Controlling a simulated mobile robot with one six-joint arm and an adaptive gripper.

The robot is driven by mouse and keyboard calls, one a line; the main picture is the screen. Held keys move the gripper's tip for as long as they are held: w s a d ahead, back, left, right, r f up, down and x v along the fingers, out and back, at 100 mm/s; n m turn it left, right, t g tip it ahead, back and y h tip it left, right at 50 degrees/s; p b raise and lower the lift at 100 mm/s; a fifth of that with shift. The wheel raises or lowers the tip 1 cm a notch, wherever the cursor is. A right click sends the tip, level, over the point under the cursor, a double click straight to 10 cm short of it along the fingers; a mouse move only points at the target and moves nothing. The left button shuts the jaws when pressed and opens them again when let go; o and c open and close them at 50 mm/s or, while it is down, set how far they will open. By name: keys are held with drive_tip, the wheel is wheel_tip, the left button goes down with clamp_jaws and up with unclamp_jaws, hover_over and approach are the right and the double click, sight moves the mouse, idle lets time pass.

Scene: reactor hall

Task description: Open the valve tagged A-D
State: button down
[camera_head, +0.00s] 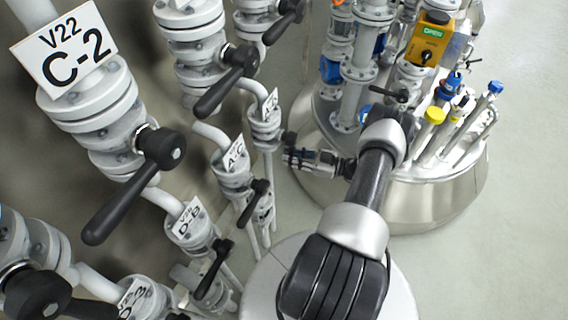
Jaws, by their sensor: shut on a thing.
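A grey flanged valve (264,130) stands on a thin pipe left of my gripper. Its white tag (270,102) is small and steeply angled; it seems to start with A, and I cannot read the rest. My gripper (291,157) is beside this valve, at the dark hub (288,138) on its right side. It is shut on the valve's black handle, which it mostly hides, so the handle's angle is unclear. The neighbouring valve tagged A-C (233,172) is nearer, with its black handle (252,203) free of my gripper.
Valves tagged D-B (192,232) and C-2 (105,110) stand at the left, with long black handles jutting out. A round steel skid (440,190) with pipes, a yellow box (428,38) and capped tubes stands right of my gripper. Floor at the far right is clear.

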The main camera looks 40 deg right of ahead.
drive_tip(key=shift+d+r, duration=0.15)
drive_tip(key=shift+d, duration=0.05)
drive_tip(key=c, duration=1.9)
unclamp_jaws()
drive_tip(key=o, duration=0.4)
drive_tip(key=shift+a, duration=0.1)
drive_tip(key=shift+o, duration=0.2)
drive_tip(key=v, duration=1.2)
